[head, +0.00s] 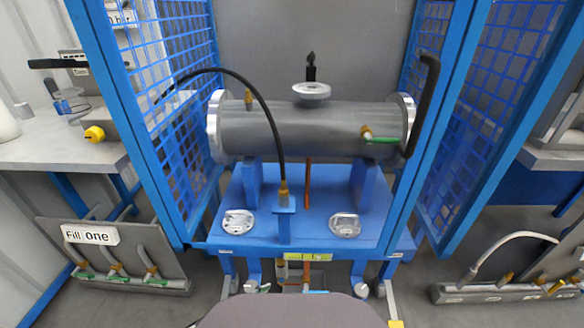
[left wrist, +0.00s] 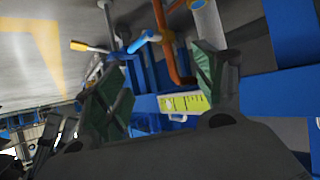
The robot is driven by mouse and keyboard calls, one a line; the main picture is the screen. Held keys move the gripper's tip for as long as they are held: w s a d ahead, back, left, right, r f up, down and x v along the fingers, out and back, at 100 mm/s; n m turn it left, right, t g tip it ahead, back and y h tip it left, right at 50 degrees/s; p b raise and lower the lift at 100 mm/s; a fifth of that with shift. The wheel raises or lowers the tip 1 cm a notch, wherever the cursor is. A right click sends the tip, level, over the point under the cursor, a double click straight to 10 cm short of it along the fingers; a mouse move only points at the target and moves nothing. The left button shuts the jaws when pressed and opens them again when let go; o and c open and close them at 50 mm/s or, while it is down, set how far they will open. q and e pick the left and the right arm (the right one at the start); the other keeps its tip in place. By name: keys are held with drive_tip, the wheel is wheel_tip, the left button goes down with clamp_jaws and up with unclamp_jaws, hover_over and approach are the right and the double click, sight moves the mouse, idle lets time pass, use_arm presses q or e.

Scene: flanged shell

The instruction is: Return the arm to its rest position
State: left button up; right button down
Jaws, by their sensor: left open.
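The grey flanged shell (head: 300,132) lies level on blue supports on the blue stand (head: 265,205) in the head view. A black hose (head: 268,112) arcs from the left to a brass fitting on a post before it. My left gripper (left wrist: 162,60) shows in the left wrist view, its two green-padded fingers spread apart with nothing between them. Beyond the fingers are an orange pipe (left wrist: 165,45) and a blue beam with a yellow-green label (left wrist: 185,103). I cannot make out the left gripper in the head view. My right gripper is in neither view.
Blue mesh panels (head: 165,110) flank the stand. Two round metal plates lie on it, left (head: 238,222) and right (head: 345,225). A bench (head: 60,150) stands at left. Hose racks sit low on the left (head: 120,285) and right (head: 500,290).

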use_arm(q)
wheel_tip(320, 180, up, 7)
drive_tip(key=s+a+n+y, duration=0.1)
drive_tip(key=n+y, duration=0.2)
drive_tip(key=s+a+r+n+g+y, duration=0.2)
drive_tip(key=s+a, duration=0.3)
drive_tip(key=a, duration=0.2)
drive_tip(key=s+a+r+n+g+y+p, duration=0.1)
drive_tip(key=s+a+r+g+y, duration=0.1)
drive_tip(key=s+a, duration=0.3)
drive_tip(key=a+y, duration=0.1)
drive_tip(key=a, duration=0.2)
drive_tip(key=shift+s+n+g, duration=0.25)
drive_tip(key=shift+n+g, duration=0.05)
drive_tip(key=shift+n, duration=0.1)
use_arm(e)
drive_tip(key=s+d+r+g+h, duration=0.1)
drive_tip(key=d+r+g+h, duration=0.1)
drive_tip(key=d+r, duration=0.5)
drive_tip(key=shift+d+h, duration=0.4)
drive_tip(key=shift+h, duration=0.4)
use_arm(q)
drive_tip(key=shift+w+f+p, duration=0.3)
drive_tip(key=shift+p, duration=0.7)
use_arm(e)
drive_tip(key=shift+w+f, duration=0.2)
